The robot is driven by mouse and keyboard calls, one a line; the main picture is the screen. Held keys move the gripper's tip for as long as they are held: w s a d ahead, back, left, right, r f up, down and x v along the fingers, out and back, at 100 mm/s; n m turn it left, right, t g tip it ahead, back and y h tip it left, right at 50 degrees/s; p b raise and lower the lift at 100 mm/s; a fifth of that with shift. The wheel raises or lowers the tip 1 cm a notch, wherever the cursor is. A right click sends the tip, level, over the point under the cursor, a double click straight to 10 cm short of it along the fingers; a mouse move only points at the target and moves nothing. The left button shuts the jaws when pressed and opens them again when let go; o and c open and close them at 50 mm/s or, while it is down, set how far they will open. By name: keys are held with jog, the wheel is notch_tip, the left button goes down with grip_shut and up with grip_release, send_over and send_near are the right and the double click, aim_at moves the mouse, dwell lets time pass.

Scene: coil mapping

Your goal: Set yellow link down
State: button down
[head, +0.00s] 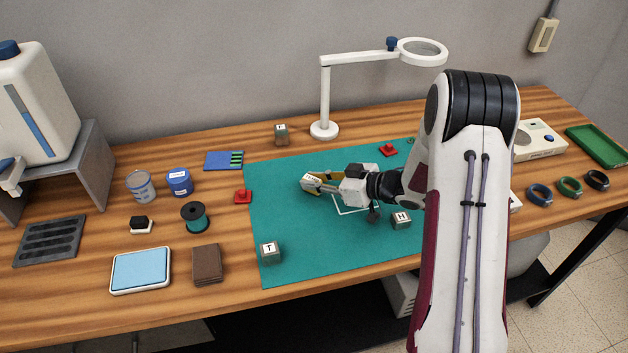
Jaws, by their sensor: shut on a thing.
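My gripper (311,183) reaches in from the right, low over the teal mat (310,250). It is shut on the yellow link (324,176), which shows as a small yellow-brown strip behind the fingers. The fingers hide most of the link. I cannot tell whether it touches the mat. A white outline (349,211) on the mat lies just below and right of the fingertips, partly covered by the gripper.
An H block (401,220) stands close to my wrist. A T block (270,252) stands at the mat's front left. Red pieces lie at left (243,197) and back (388,150). A lamp (324,129) rises behind the mat. The mat's front middle is clear.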

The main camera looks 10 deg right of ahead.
aim_at(312, 179)
jog(key=shift+f, duration=0.1)
jog(key=c, duration=1.9)
grip_release()
jog(key=shift+s+d+r, duration=0.25)
jog(key=shift+d+r, duration=0.05)
jog(key=v, duration=0.2)
jog(key=shift+s+d+r, duration=0.1)
jog(key=shift+r, duration=3.4)
